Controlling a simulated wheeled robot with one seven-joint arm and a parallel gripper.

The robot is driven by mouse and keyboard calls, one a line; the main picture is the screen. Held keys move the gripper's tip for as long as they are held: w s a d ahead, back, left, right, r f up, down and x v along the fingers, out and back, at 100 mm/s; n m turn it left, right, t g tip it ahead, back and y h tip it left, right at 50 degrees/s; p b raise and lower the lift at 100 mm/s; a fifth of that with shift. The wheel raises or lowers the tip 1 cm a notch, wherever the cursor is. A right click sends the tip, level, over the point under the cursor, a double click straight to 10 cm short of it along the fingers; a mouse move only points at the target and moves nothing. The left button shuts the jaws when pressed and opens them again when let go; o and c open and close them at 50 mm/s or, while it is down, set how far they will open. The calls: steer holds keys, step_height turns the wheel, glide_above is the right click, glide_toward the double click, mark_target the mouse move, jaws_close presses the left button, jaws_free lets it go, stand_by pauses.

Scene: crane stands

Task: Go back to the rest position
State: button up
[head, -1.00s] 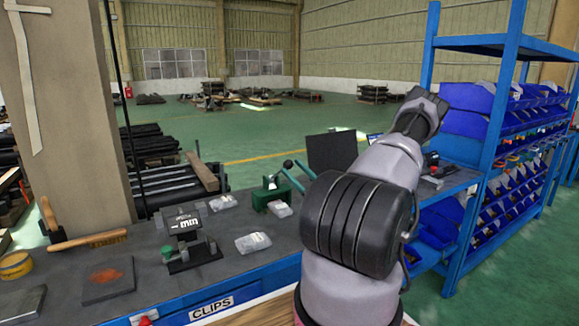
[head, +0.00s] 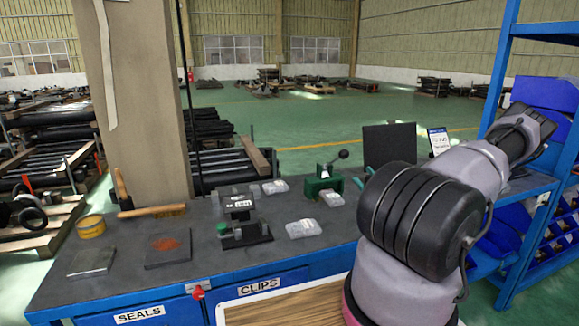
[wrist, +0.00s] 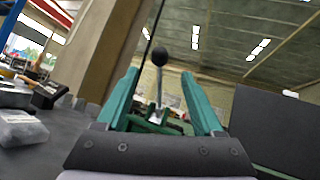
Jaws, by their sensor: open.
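My gripper (wrist: 165,108) shows in the wrist view with its two green fingers spread apart and nothing between them. Behind the gap stands a green press with a black ball on its lever (wrist: 159,57).
A dark panel (head: 389,147) and a sign (head: 438,142) stand behind. Blue shelving (head: 500,90) is close by my arm at right.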

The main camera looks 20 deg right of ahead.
steer(key=s+a+r+n+g+h, duration=0.1)
steer(key=s+a+r+n+g, duration=0.2)
steer(key=a+r+n+g, duration=0.55)
steer(key=s+a+r+n+g, duration=0.4)
steer(key=a+n+g, duration=0.5)
steer(key=a+g, duration=0.45)
steer(key=s+r+n+t+h, duration=0.2)
steer(key=s+r+t+h, duration=0.1)
steer(key=r, duration=0.5)
steer(key=s+a+r+n+t+h, duration=0.1)
steer(key=s+r+t+h, duration=0.3)
steer(key=r, duration=0.5)
steer(key=s+n+h, duration=0.1)
steer(key=h, duration=0.1)
steer(key=shift+s+a+n+h, duration=0.2)
steer(key=shift+s+n+h, duration=0.1)
steer(key=shift+s+n, duration=0.05)
steer(key=shift+f, duration=0.1)
steer(key=shift+c, duration=0.2)
